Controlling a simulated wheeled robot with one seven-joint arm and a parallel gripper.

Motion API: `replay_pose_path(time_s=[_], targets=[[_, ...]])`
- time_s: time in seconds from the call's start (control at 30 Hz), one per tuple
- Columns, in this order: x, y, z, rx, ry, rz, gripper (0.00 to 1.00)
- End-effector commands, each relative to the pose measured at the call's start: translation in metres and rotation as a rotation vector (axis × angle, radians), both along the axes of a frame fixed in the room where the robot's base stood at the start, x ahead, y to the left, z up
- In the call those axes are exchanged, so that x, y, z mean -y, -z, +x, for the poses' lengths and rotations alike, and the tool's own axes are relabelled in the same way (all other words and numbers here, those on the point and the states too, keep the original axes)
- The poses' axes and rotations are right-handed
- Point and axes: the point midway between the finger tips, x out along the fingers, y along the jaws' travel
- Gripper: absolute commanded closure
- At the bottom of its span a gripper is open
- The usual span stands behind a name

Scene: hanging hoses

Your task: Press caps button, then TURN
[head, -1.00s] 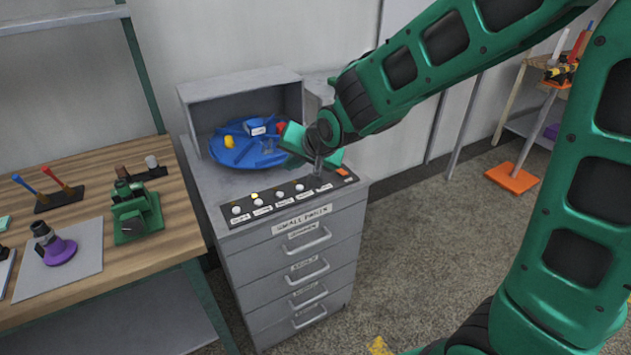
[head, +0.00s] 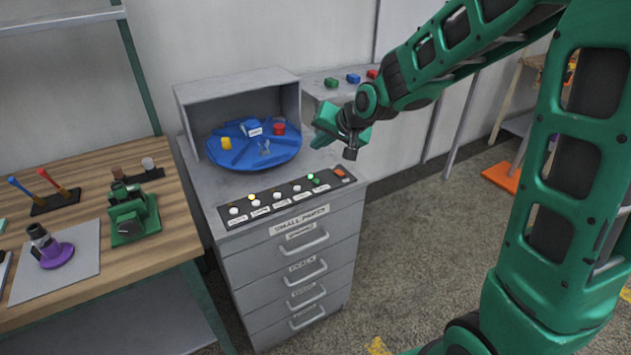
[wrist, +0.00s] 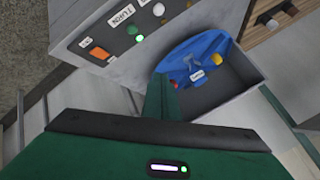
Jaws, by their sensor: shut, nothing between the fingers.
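The button panel (head: 287,197) lies along the front of the grey cabinet top, with several white buttons in a row. A yellow lamp (head: 251,197) glows above the second white button. The green button (head: 316,181) is beside the TURN label (wrist: 122,15) in the wrist view, with a bright green lamp (wrist: 140,39) next to it. The other labels are too small to read, so I cannot tell which button is caps. The blue carousel (head: 240,158) carries yellow, blue-white, red and grey pieces. My gripper (head: 350,153) is shut and empty, above the panel's right end and clear of it.
An orange switch (wrist: 98,53) sits at the panel's end. A grey open-front housing (head: 238,88) surrounds the carousel's back. A wooden bench (head: 170,215) with tools stands left. Small coloured blocks (head: 353,78) sit on a ledge behind my gripper. The floor right of the cabinet looks clear.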

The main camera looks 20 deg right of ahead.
Motion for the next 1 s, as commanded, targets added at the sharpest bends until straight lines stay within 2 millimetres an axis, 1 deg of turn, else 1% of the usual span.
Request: replay_pose_path(time_s=[0.17,0.27,0.7,0.87,1.0], targets=[[0.000,0.006,0.000,0.000,0.000,0.000,1.00],[0.000,0.016,0.000,-0.002,-0.001,0.000,1.00],[0.000,0.070,-0.001,-0.004,0.000,0.000,1.00],[0.000,0.082,0.000,-0.002,0.000,0.000,1.00],[0.000,0.087,0.000,0.000,0.000,0.000,1.00]])
